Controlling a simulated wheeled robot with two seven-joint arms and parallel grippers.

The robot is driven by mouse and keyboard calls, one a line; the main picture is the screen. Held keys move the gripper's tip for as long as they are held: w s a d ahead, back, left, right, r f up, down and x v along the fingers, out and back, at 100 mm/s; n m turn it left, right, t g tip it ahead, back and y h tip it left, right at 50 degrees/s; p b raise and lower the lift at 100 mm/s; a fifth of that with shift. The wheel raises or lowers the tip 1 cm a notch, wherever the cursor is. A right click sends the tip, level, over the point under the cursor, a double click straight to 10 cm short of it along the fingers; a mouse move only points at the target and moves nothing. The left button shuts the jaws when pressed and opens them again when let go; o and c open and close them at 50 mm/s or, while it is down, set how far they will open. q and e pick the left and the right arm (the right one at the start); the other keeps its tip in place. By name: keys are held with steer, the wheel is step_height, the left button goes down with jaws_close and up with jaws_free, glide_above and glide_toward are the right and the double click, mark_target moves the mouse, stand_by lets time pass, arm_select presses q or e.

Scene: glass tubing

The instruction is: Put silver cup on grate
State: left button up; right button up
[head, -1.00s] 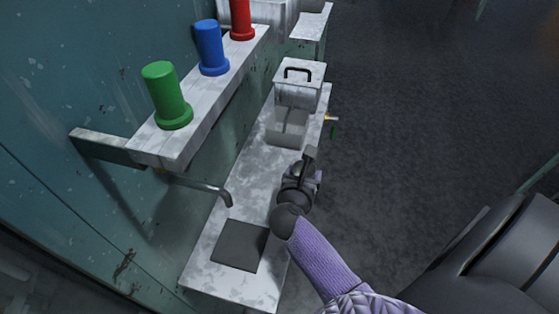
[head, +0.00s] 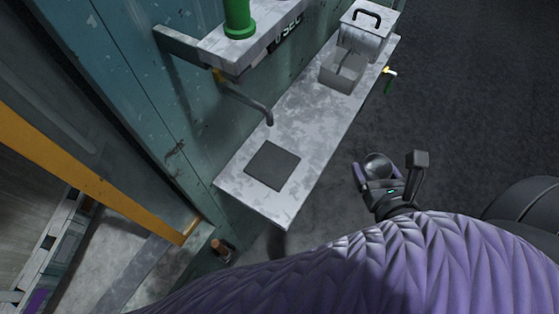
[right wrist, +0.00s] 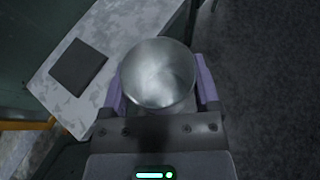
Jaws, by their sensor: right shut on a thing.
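The silver cup (head: 377,164) is held in my right gripper (head: 374,172), off the counter's front edge and above the dark floor. In the right wrist view the cup (right wrist: 157,74) shows its round open mouth, between the two purple fingers of the gripper (right wrist: 160,85). The grate looks to be the dark square (head: 272,166) set in the near end of the counter, below the tap. It also shows in the right wrist view (right wrist: 78,67), left of the cup. Nothing stands on it. My left gripper is not in view.
A grey tap (head: 262,108) reaches out from the wall over the counter (head: 309,125). A shelf above holds a green bottle-like object (head: 239,18). A small valve (head: 389,73) sticks out at the counter's front.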

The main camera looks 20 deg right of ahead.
steer(key=shift+n+y, duration=0.8)
steer(key=shift+n, duration=0.1)
steer(key=w+a, duration=0.4)
steer(key=a, duration=0.1)
steer(key=w+a+f, duration=0.1)
steer(key=w+a, duration=0.3)
steer(key=a, duration=0.1)
steer(key=w+a+p, duration=0.1)
steer(key=w+a, duration=0.4)
steer(key=shift+w+a+f, duration=0.1)
steer(key=shift+a+f, duration=0.1)
steer(key=shift+a, duration=0.05)
step_height(320, 180, down, 4)
steer(key=shift+f+b, duration=0.15)
steer(key=shift+b, duration=1.1)
steer(key=shift+w+f, duration=0.1)
steer(key=shift+f, duration=0.15)
steer(key=shift+a, duration=0.1)
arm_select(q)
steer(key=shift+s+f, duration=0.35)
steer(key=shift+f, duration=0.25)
arm_select(e)
steer(key=shift+r, duration=0.15)
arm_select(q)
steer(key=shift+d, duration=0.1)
